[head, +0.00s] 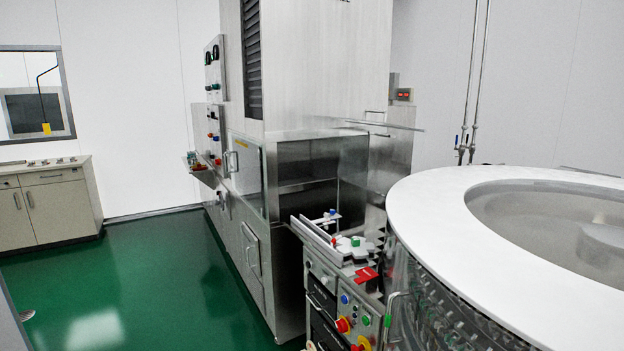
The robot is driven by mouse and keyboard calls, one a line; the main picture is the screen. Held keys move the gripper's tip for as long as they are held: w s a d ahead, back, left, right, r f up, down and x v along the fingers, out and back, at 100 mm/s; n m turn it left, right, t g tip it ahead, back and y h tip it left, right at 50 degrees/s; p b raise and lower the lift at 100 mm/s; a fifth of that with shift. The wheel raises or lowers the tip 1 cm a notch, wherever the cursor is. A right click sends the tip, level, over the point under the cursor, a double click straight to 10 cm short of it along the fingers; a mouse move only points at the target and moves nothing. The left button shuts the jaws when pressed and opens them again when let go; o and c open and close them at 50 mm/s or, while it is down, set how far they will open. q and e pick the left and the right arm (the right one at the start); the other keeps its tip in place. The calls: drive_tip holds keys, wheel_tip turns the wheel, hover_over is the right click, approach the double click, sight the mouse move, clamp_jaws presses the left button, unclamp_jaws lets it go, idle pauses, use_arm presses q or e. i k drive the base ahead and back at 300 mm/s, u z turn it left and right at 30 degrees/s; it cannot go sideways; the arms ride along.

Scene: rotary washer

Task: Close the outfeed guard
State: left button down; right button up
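A large stainless steel washer (325,60) stands in the middle of the head view. Its front has a dark open bay (308,170) with a shelf inside. A thin, flat panel (385,125) juts out roughly level at the top of this bay, with a bar handle (375,112) just above it; it looks like the outfeed guard, raised, but I cannot tell for certain. Neither of my grippers is in view.
A control stand (338,300) with coloured buttons and a small rail stands in front of the bay. A round white-rimmed table (440,200) fills the right, close to the stand. A cabinet (45,205) is at far left. Green floor (150,280) is clear at left.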

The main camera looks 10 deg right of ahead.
sight(385, 113)
drive_tip(key=i, duration=1.35)
drive_tip(key=z, duration=1.55)
